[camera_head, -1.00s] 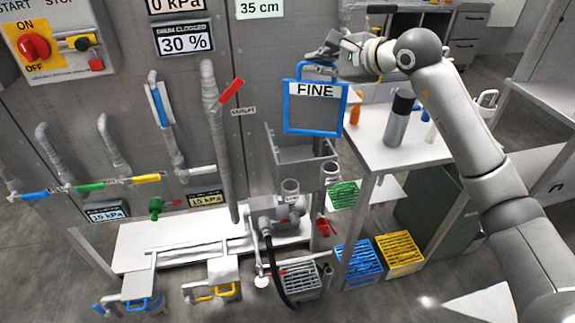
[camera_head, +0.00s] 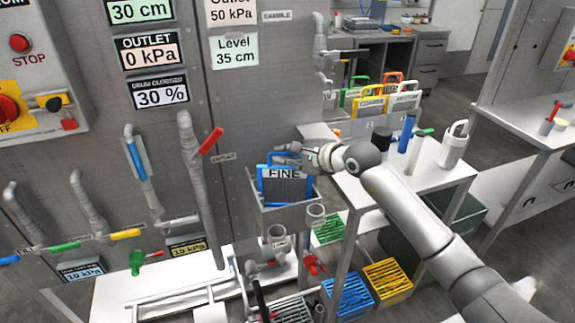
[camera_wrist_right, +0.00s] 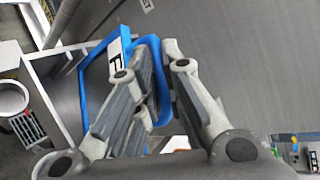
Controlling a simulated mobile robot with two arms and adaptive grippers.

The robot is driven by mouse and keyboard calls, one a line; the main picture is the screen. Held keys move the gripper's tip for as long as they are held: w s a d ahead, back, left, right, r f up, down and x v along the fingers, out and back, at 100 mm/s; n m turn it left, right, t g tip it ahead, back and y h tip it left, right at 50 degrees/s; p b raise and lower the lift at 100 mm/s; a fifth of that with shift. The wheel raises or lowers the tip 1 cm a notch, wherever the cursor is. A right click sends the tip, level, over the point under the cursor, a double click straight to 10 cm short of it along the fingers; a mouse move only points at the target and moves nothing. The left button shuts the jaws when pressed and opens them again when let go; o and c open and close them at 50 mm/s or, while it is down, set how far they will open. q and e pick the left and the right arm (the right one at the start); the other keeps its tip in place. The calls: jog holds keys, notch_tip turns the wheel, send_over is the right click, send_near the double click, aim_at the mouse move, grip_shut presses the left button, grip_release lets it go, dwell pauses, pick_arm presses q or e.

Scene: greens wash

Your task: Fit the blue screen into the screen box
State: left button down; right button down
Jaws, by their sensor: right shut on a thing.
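The blue screen (camera_head: 285,185), labelled FINE, is upright at the grey screen box (camera_head: 285,217). My right gripper (camera_head: 290,153) is shut on the handle at the screen's top. In the right wrist view, the right gripper's fingers (camera_wrist_right: 158,62) close around the blue handle, and the blue frame (camera_wrist_right: 84,90) shows to their left. My left gripper is not in view.
A metal panel with pipes stands behind and left of the box. A steel table (camera_head: 398,188) with bottles is close on the right. Other coloured screens (camera_head: 372,103) stand in a rack at the back. Blue and yellow crates (camera_head: 350,297) lie below.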

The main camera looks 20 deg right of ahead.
aim_at(284, 168)
jog(key=shift+f, duration=0.2)
notch_tip(284, 168, down, 4)
jog(key=shift+r+p, duration=0.1)
jog(key=shift+p, duration=0.25)
jog(key=shift+f+b, duration=0.2)
jog(key=shift+b, duration=0.1)
jog(key=c, duration=1.5)
grip_release()
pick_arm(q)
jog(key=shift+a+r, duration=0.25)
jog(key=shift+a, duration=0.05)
pick_arm(e)
jog(key=shift+r, duration=0.1)
